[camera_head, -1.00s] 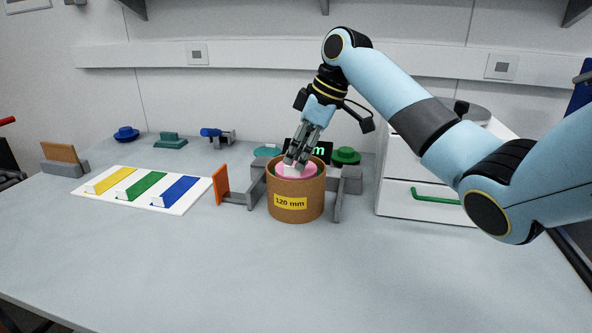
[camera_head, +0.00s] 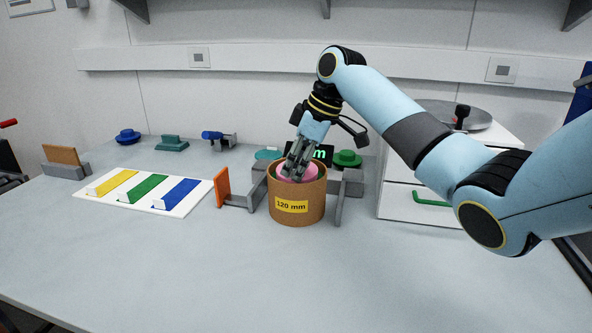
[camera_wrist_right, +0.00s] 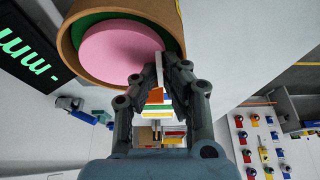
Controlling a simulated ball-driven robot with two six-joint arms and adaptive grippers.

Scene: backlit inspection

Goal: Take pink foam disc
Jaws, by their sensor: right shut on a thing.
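The pink foam disc (camera_head: 310,173) sits inside the top of a brown tube (camera_head: 312,208) with a yellow "120 mm" label. The right wrist view shows the pink disc (camera_wrist_right: 120,50) lying over a green layer (camera_wrist_right: 84,34) inside the tube's rim. My right gripper (camera_head: 291,174) reaches down into the tube mouth from above. In the wrist view its fingers (camera_wrist_right: 160,72) are closed on a thin white tab at the disc's edge. The fingers hide part of the disc. My left gripper is not in view.
A grey stand (camera_head: 338,204) and an orange plate (camera_head: 222,187) flank the tube. A white board (camera_head: 187,205) with yellow, green and blue strips lies left. A white drawer unit (camera_head: 400,204) stands right. A green-lettered display (camera_head: 322,153) is behind. The front table is clear.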

